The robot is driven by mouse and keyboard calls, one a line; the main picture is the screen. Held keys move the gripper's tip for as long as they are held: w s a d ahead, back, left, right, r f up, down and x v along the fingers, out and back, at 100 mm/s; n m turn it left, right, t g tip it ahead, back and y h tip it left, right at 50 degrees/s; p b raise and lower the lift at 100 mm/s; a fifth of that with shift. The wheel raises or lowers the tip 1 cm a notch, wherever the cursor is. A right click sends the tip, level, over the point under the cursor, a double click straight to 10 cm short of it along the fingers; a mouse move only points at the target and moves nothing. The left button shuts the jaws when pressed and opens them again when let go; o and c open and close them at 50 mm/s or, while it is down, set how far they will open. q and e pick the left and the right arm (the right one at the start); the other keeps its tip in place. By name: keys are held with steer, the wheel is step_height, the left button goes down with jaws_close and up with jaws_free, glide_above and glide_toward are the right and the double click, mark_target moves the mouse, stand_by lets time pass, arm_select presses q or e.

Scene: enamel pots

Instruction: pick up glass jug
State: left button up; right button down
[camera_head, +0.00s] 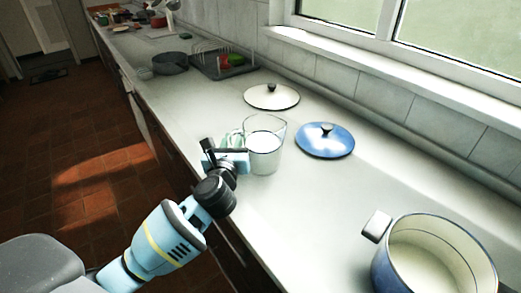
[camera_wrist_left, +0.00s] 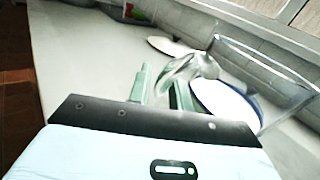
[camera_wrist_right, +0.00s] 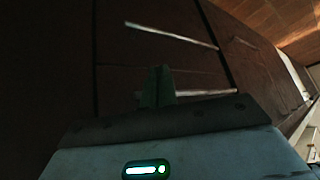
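The clear glass jug (camera_head: 264,152) stands upright on the counter, its handle toward my left gripper (camera_head: 237,143). Its lower part looks whitish. In the left wrist view the glass jug (camera_wrist_left: 262,72) fills the upper right, and its curved handle (camera_wrist_left: 186,70) reaches toward the green fingers. My left gripper (camera_wrist_left: 162,92) is open, with a gap between the fingers. The handle's outer bend shows at this gap; I cannot tell if a finger touches it. My right gripper (camera_wrist_right: 157,85) is shut and empty in front of dark cabinet fronts.
A blue lid (camera_head: 324,142) lies right of the jug and a white lid (camera_head: 271,97) behind it. A blue pot (camera_head: 436,258) stands at the lower right. A dark pan (camera_head: 170,63) and a dish rack (camera_head: 222,62) are farther back. The counter (camera_head: 300,205) is clear in front.

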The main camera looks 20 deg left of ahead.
arm_select(q)
jaws_close()
stand_by(1.2)
steer(key=shift+r, duration=0.15)
